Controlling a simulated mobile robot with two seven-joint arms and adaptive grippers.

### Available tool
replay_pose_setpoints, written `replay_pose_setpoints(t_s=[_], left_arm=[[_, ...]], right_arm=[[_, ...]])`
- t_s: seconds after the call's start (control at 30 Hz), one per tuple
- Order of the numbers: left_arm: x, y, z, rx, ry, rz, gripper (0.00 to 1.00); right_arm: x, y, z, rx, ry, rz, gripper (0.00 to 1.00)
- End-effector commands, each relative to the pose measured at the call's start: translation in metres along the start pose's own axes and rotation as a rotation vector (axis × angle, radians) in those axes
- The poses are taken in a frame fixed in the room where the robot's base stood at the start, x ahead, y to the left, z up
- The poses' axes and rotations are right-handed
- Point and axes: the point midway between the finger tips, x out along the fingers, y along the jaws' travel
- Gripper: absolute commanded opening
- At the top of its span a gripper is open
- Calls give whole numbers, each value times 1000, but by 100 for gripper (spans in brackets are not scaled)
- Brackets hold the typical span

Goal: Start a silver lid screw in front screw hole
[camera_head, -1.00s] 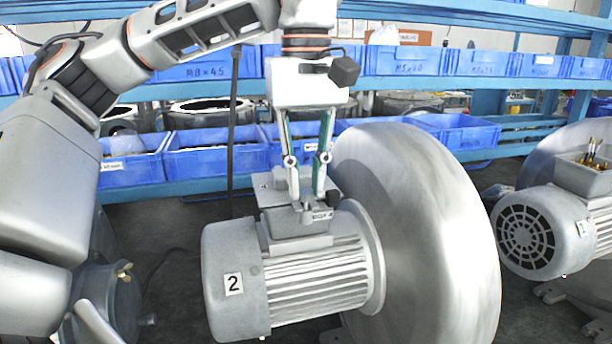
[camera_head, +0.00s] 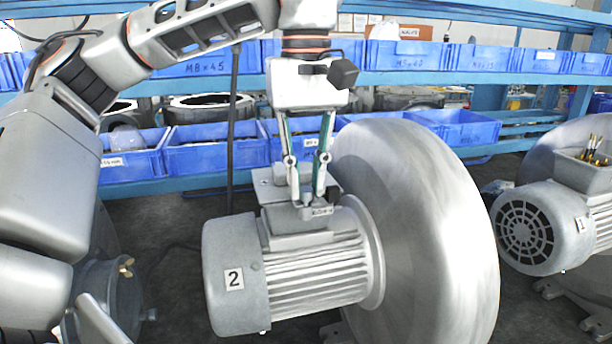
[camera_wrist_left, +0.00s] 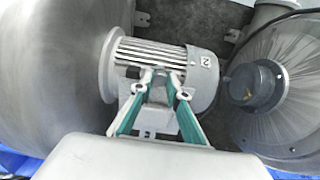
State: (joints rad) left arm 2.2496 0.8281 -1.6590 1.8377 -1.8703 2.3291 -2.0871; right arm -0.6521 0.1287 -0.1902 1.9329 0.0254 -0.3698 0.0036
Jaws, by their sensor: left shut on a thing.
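My left gripper (camera_head: 306,205) points down at the terminal box (camera_head: 298,228) on top of the grey motor marked 2 (camera_head: 312,276). Its fingers are close together at the tips, low over the box top. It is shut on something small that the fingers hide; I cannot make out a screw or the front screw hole. In the left wrist view the gripper (camera_wrist_left: 160,72) reaches over the same motor (camera_wrist_left: 190,62), its fingertips at the box. My right gripper is not in view.
A large silver blower housing (camera_head: 425,230) stands right of the motor. A second motor (camera_head: 545,228) with an open box is at the far right. Blue bins (camera_head: 205,150) line the shelves behind. A dark vertical pole (camera_head: 232,140) stands behind the motor.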

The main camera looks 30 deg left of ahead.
Motion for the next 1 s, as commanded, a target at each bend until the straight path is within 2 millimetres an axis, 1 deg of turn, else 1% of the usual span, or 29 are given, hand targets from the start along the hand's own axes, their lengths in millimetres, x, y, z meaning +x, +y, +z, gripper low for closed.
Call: replay_pose_setpoints(t_s=[0.17,0.4,0.5,0.6,0.7,0.9,0.93,1.0], left_arm=[[-2,0,0,133,1,1,0],[-1,0,0,450,2,1,0],[-1,0,0,569,2,1,0],[-1,0,0,650,3,2,0],[-1,1,0,684,2,2,0],[-1,1,0,686,2,2,0],[-1,1,0,685,3,2,23],[-1,1,0,685,2,2,23]], right_arm=[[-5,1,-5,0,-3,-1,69],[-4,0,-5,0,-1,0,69],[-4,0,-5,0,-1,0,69],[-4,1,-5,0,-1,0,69],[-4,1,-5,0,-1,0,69],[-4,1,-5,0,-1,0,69],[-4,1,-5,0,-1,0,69],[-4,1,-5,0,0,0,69]])
